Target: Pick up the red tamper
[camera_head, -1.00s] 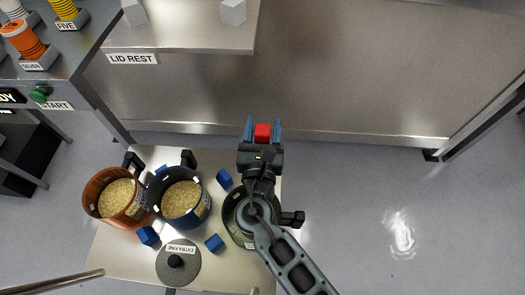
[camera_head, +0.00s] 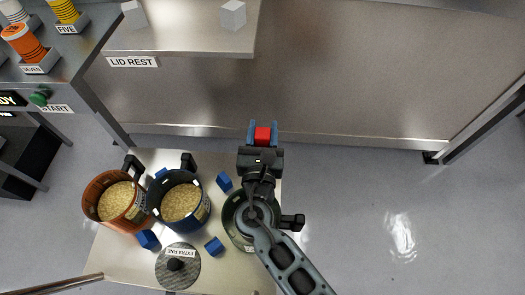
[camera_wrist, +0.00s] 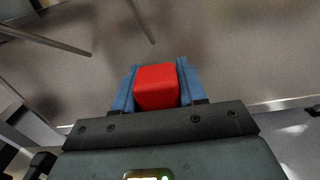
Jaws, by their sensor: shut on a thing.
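The red tamper shows as a red block (camera_head: 262,136) between the two blue fingers of my gripper (camera_head: 263,131) in the head view. In the wrist view the red block (camera_wrist: 157,87) sits between the blue fingertips (camera_wrist: 156,84), touching both sides. My gripper is shut on it and holds it beyond the table's far edge, in front of the steel panel. Any lower part of the tamper is hidden.
The table (camera_head: 110,255) below holds an orange pot (camera_head: 97,196) and a blue pot (camera_head: 160,191) with grain, a dark green pot (camera_head: 229,222) partly under my arm, a grey lid (camera_head: 178,274) and several blue blocks (camera_head: 224,182). The lid rest shelf (camera_head: 190,38) stands behind.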

